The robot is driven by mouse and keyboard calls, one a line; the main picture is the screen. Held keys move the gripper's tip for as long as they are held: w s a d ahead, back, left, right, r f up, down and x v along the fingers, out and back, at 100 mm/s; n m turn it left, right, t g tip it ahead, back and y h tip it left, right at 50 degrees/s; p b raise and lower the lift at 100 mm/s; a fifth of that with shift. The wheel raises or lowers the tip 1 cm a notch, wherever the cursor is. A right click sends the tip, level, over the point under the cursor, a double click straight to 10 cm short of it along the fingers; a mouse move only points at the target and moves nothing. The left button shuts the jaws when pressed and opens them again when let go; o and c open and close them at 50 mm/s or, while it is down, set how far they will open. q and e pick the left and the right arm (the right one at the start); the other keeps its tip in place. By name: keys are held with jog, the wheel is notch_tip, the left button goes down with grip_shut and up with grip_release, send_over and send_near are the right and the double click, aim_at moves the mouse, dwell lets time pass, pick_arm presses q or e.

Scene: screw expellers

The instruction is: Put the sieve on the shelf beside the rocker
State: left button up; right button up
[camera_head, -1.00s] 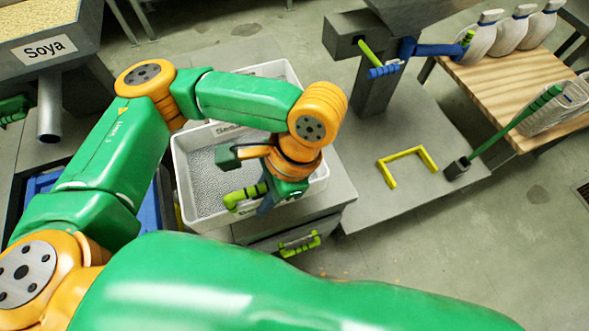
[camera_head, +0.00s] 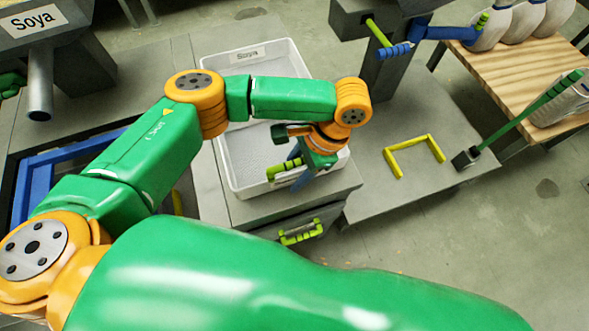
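My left gripper (camera_head: 291,172) hangs from the orange wrist over the near right part of a white crate (camera_head: 216,160). A yellow-green bent piece and a blue-grey piece show at its tip. I cannot tell whether they are its fingers or something held, nor whether it is open or shut. I cannot make out a sieve for certain. A long green lever (camera_head: 530,111) rises from a dark block on the right-hand grey shelf (camera_head: 375,197); it may be the rocker. A yellow bracket (camera_head: 395,165) stands on that shelf, left of the lever. My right gripper is out of view.
A grey machine with a spout (camera_head: 40,85) is at the left, by a blue-rimmed box (camera_head: 20,195). A wooden table (camera_head: 510,75) with white sacks stands right. A drawer (camera_head: 310,220) with yellow-green handle is below.

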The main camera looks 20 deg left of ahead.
pick_arm(q)
jog(key=p+v, duration=0.2)
jog(key=v, duration=1)
jog(key=shift+r, duration=0.1)
